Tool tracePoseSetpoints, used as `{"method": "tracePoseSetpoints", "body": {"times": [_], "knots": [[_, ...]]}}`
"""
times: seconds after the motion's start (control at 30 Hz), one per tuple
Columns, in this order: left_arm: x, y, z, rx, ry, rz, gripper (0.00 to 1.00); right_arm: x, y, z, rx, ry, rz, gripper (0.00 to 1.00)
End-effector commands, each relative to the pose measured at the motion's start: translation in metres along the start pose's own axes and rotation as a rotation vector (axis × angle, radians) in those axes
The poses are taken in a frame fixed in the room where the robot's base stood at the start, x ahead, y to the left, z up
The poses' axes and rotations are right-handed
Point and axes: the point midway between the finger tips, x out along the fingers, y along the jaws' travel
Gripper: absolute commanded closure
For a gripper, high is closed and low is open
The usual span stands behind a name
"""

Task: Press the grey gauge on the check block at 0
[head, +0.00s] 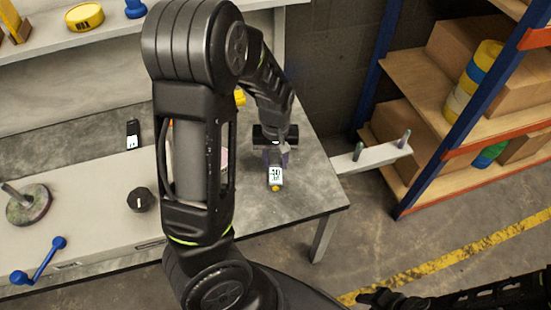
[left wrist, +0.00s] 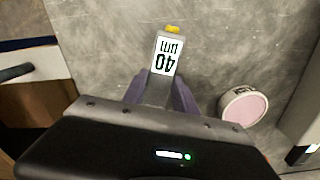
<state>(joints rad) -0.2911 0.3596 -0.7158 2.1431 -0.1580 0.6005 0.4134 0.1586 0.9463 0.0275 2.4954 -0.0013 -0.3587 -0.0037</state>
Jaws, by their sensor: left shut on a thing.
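My left gripper (head: 276,152) is shut on the grey gauge (head: 275,176) over the right part of the grey bench. The gauge has a white display and a yellow tip (head: 275,188). In the left wrist view the gauge (left wrist: 160,75) sits between the purple fingers (left wrist: 160,92), its display upside down and seeming to read 40 µm. The yellow tip points away from the gripper; I cannot tell whether it touches anything. I cannot make out a check block for certain. My right gripper (head: 378,298) is at the lower right, dark and unclear.
A round pot with a pinkish top (left wrist: 243,106) stands beside the gauge, mostly hidden by my arm in the head view. A black knob (head: 140,200), a small device (head: 133,133) and a disc (head: 28,204) lie left. Shelving (head: 440,130) stands right.

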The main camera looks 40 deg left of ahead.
Motion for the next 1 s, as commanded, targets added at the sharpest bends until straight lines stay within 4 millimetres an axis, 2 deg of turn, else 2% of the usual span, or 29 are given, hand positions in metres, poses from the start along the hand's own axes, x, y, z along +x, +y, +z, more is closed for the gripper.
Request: {"method": "tracePoseSetpoints", "body": {"times": [1.0], "knots": [[0.012,0.000,0.000,0.000,-0.001,0.000,1.00,0.008,0.003,0.000,0.000,0.000,0.000,0.64]]}}
